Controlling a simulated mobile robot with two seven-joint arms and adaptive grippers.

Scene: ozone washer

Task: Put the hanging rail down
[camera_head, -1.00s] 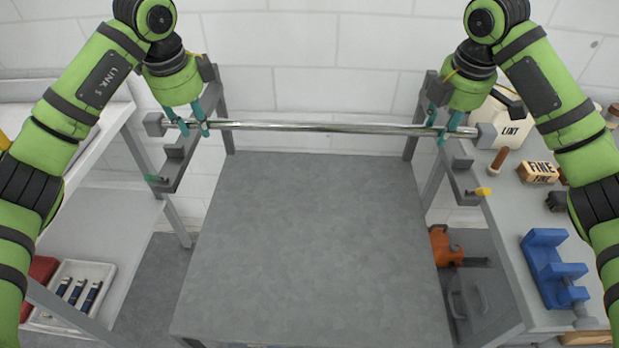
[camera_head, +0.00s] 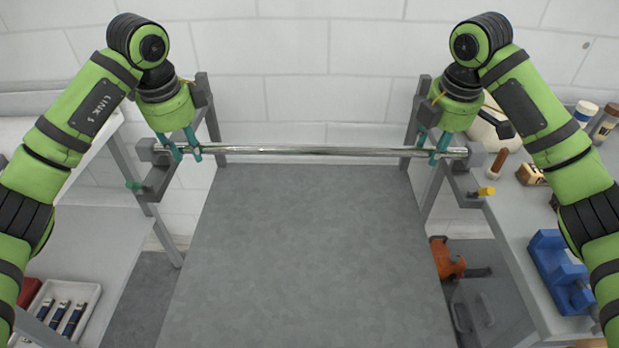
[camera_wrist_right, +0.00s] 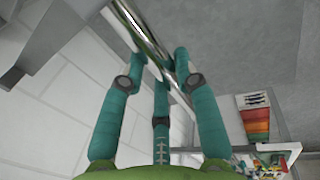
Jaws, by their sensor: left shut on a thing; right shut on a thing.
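The hanging rail (camera_head: 310,151) is a shiny metal bar with grey end blocks, held roughly level across the head view. My left gripper (camera_head: 187,156) is shut on it near its left end. My right gripper (camera_head: 428,152) is shut on it near its right end. In the right wrist view the rail (camera_wrist_right: 143,27) runs between the teal fingers. A grey left bracket (camera_head: 158,181) with a green knob and a grey right bracket (camera_head: 465,187) with a yellow knob are at the rail's ends. I cannot tell whether the rail touches them.
A right bench (camera_head: 520,225) carries a blue fixture (camera_head: 560,270) and small items. A white tray (camera_head: 62,310) with dark tubes sits low at left. An orange object (camera_head: 445,258) lies low at right. A tiled wall stands behind.

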